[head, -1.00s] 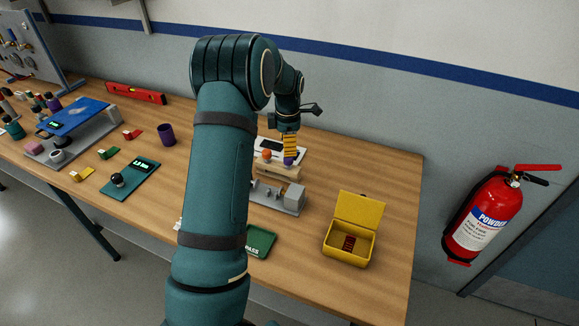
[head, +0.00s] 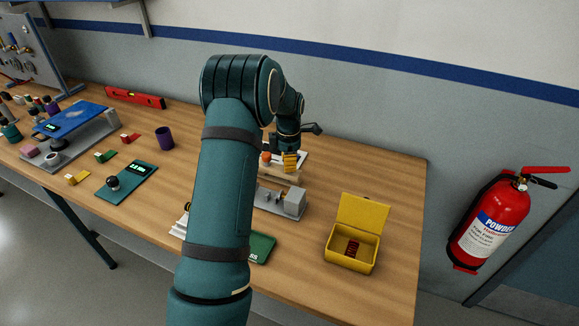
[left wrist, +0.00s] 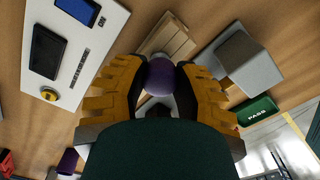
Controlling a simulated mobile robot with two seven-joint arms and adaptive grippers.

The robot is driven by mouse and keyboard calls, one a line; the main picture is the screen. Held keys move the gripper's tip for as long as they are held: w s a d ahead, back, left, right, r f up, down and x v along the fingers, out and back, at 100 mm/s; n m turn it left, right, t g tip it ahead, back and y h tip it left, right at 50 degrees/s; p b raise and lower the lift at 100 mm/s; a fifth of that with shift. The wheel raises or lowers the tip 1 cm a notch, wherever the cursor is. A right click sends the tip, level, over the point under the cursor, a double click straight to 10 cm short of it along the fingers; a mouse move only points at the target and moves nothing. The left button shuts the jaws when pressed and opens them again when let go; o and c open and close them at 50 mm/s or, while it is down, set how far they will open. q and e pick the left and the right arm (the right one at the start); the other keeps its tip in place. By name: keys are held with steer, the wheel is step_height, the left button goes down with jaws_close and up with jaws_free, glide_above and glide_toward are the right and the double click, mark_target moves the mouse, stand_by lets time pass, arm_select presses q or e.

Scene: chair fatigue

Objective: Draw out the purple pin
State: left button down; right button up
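My left gripper (head: 290,168) points down over a small wooden block (head: 283,177) on a grey fixture (head: 290,204). In the left wrist view, its yellow fingers (left wrist: 161,75) stand on both sides of the round head of the purple pin (left wrist: 160,78), very close to it. Whether they press on it is not clear. The pin's shaft is hidden below the head, and in the head view the fingers cover the pin. An orange round head (head: 266,157) shows just left of the fingers. My right gripper is not in view.
An open yellow box (head: 350,262) stands to the right, with bare table around it. A green PASS pad (head: 262,246) lies in front of the fixture. A white board (left wrist: 75,48) lies beside the block. A purple cup (head: 165,138) stands to the left.

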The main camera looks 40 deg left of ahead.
arm_select(q)
steer(key=shift+r, duration=0.2)
steer(key=shift+r+p, duration=2.2)
steer(key=shift+r, duration=0.5)
steer(key=shift+r+p, duration=1.65)
steer(key=shift+r, duration=0.4)
steer(key=shift+f, duration=0.15)
